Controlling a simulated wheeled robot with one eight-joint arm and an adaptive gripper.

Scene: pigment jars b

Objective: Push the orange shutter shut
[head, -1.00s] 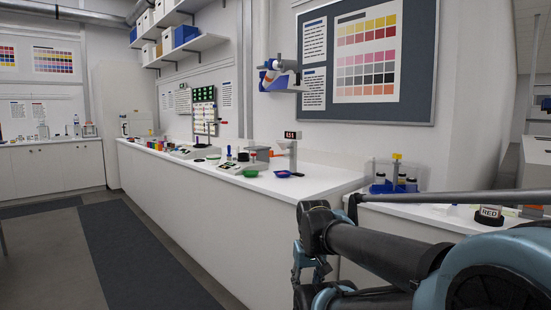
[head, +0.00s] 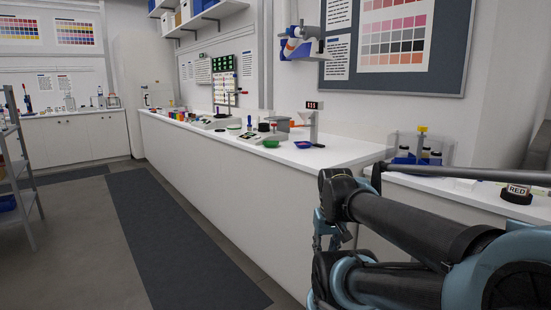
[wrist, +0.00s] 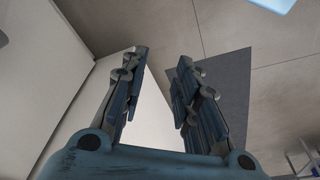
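A long white counter (head: 255,185) runs along the wall with a green bowl (head: 271,144), a purple tray (head: 304,145) and a stand with a red display (head: 314,106). A blue rack (head: 418,158) stands right. A grey shelf rack (head: 18,170) is at left. The floor aisle is clear.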

